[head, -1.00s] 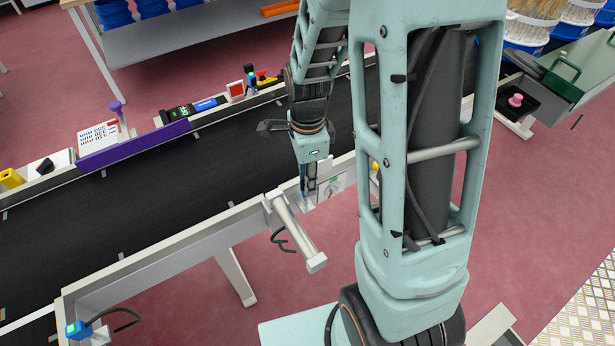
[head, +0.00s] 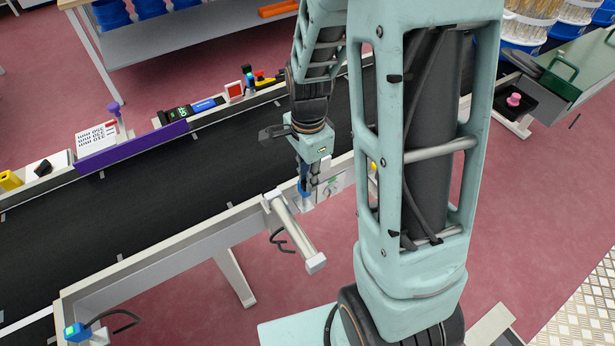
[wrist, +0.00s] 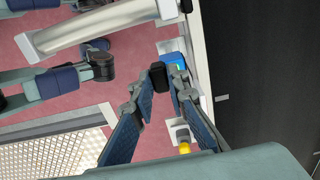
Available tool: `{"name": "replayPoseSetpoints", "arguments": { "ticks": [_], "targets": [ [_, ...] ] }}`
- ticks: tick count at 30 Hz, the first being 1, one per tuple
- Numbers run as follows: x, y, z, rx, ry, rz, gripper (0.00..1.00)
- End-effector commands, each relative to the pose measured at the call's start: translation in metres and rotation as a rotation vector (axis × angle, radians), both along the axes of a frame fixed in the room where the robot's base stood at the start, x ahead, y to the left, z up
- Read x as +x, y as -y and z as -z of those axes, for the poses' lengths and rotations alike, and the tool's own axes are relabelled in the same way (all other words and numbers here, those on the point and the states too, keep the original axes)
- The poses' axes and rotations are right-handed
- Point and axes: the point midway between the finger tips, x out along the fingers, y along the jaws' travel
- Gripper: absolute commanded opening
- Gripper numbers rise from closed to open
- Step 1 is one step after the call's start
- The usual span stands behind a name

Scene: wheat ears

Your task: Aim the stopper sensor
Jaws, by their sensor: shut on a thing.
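The stopper sensor is a small blue block with a green patch, seen in the wrist view (wrist: 173,59) at the side of the conveyor rail. My gripper (wrist: 168,76) is shut on it, with one dark fingertip covering part of it. In the head view my gripper (head: 305,186) points down at the near rail, and a bit of the blue sensor shows at its tip.
The black conveyor belt (head: 150,196) runs behind the near rail. A second blue sensor (head: 75,331) with a cable sits at the rail's lower left end. A yellow knob (wrist: 185,148) is near the rail. A purple strip and small devices line the far rail.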

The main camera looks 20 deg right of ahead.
Motion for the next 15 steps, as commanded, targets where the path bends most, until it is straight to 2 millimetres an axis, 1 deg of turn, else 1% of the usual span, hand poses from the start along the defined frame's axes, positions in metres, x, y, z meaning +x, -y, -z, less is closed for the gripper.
{"name": "replayPoseSetpoints", "arguments": {
  "ticks": [5, 6, 10, 15],
  "targets": [
    [0.0003, -0.0002, -0.0004, 0.0, 0.001, 0.001, 0.0],
    [0.0003, -0.0002, -0.0004, 0.0, 0.001, 0.001, 0.16],
    [0.0003, -0.0002, -0.0003, 0.0, 0.001, 0.001, 0.31],
    [0.0002, -0.0001, -0.0002, 0.0, 0.0, 0.002, 0.32]
  ]
}}
